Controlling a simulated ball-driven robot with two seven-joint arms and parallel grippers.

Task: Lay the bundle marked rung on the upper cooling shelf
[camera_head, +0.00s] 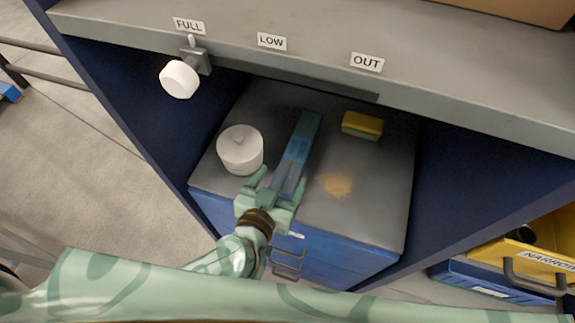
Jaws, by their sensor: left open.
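I see no bundle marked rung, and nothing in view is marked as an upper cooling shelf. My left gripper (279,182) is open over the front part of a grey cabinet top (375,205). A long blue bar-like object (300,143) lies on that top, pointing away from me. Its near end lies at or between the open fingers; I cannot tell whether they touch it. My right gripper is not in view.
A white lidded jar (240,150) stands left of the blue object, close to my gripper. A yellow block (362,125) and a tan powdery patch (335,184) are to the right. A grey ledge (320,50) labelled FULL, LOW and OUT overhangs, with a white knob (179,79). A yellow bin (545,262) is lower right.

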